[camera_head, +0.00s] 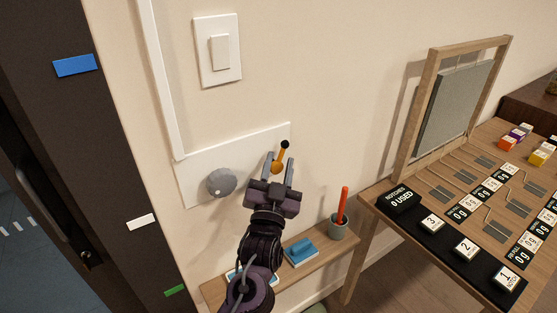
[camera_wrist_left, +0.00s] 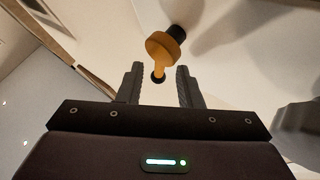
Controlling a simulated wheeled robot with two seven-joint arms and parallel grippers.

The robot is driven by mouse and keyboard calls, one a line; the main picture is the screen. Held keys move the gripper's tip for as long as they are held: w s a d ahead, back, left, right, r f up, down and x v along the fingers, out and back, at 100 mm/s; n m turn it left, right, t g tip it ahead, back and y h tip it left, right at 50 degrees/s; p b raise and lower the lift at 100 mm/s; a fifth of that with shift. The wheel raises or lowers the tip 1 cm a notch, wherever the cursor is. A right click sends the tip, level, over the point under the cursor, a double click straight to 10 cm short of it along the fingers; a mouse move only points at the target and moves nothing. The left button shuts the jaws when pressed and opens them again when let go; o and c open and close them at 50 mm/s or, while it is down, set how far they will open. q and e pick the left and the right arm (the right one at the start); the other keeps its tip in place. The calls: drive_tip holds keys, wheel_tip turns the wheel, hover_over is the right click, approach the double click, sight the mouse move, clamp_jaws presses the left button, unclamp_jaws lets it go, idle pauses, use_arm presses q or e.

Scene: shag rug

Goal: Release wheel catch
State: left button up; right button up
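An orange lever (camera_head: 280,157) with a black ball tip stands out from a white wall panel (camera_head: 200,171). A grey round knob (camera_head: 221,182) is on the same panel to its left. My left gripper (camera_head: 279,163) is at the lever with its fingers apart. In the left wrist view, the lever (camera_wrist_left: 162,51) has a round orange base, and its black tip lies between the open fingers of my left gripper (camera_wrist_left: 160,83). Gaps show on both sides of the tip. No part is clearly labelled as a wheel catch. My right gripper is not in view.
A white light switch (camera_head: 220,51) is above the panel. Below, a wooden shelf (camera_head: 337,250) holds a blue block (camera_head: 301,251) and a grey cup (camera_head: 339,229) with a red-orange stick. A table (camera_head: 369,204) with labelled tiles and a framed grey panel (camera_head: 457,105) stands at right.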

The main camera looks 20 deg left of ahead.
use_arm(q)
drive_tip(key=shift+w+r, duration=0.15)
drive_tip(key=shift+w, duration=0.2)
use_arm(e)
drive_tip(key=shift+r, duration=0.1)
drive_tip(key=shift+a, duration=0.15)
use_arm(q)
clamp_jaws()
drive_tip(key=n+y+b, duration=0.1)
drive_tip(key=n+b, duration=0.1)
drive_tip(key=b, duration=0.1)
drive_tip(key=f+n+t+y+b, duration=0.1)
drive_tip(key=n+y+b, duration=0.1)
drive_tip(key=b, duration=0.1)
drive_tip(key=shift+s+a, duration=0.2)
drive_tip(key=shift+s+r+n+t+y+b, duration=0.1)
drive_tip(key=shift+r+n+t+y+b, duration=0.25)
drive_tip(key=shift+n+y+b, duration=0.3)
drive_tip(key=shift+a+n+y, duration=0.1)
drive_tip(key=shift+n+y, duration=0.15)
drive_tip(key=shift+n, duration=0.1)
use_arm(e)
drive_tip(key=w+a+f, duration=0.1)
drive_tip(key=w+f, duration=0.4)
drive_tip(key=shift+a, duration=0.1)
